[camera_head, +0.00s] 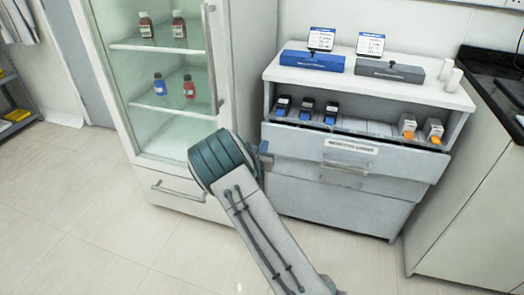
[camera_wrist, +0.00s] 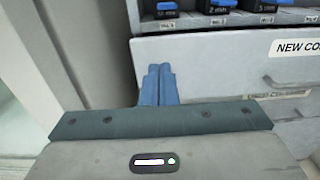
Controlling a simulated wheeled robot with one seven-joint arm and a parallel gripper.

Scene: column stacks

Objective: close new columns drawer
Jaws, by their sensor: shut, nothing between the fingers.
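The new columns drawer (camera_head: 315,146) is the top drawer of the white cabinet, with a label on its front and a handle below it. Its front seems to stand slightly forward of the drawer below; how far is hard to tell. It fills the upper right of the wrist view (camera_wrist: 215,62). My gripper (camera_head: 266,153) is shut and empty at the left end of this drawer front. Its blue-grey fingers (camera_wrist: 158,84) lie together in front of the drawer's left part. I cannot tell whether they touch it.
Columns with blue ends (camera_head: 306,109) and orange ends (camera_head: 433,131) stand on the shelf above the drawer. A blue case (camera_head: 312,61) and a grey case (camera_head: 390,70) lie on top. A glass-door fridge (camera_head: 160,75) stands left, a counter (camera_head: 470,185) right. The floor in front is clear.

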